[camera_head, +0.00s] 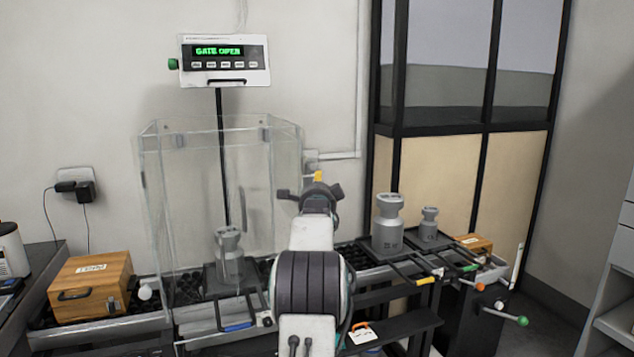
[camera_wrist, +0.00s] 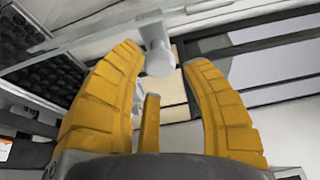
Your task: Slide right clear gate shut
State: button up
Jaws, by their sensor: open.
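A clear box (camera_head: 152,215) stands on the bench around a grey weight (camera_head: 229,256). Its right clear gate (camera_head: 288,190) is a transparent panel, partly hidden by my arm. The display (camera_head: 225,60) above reads "GATE OPEN". My gripper (camera_head: 318,177) is raised in front of the box's right side, mostly hidden by my own wrist. In the wrist view, its yellow fingers (camera_wrist: 162,57) are spread, with a pale round knob (camera_wrist: 158,62) between or just beyond their tips. The knob seems fixed to the pale edge of a panel; I cannot tell whether the fingers touch it.
Two grey weights (camera_head: 388,222) (camera_head: 429,224) stand on the rack to the right. A wooden box (camera_head: 90,283) sits at left, another small one (camera_head: 473,244) at far right. Rods with coloured ends stick out at the front right. A black-framed partition (camera_head: 455,130) stands behind.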

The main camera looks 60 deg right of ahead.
jog(key=shift+p+x, duration=0.5)
jog(key=shift+x, duration=1.15)
grip_shut()
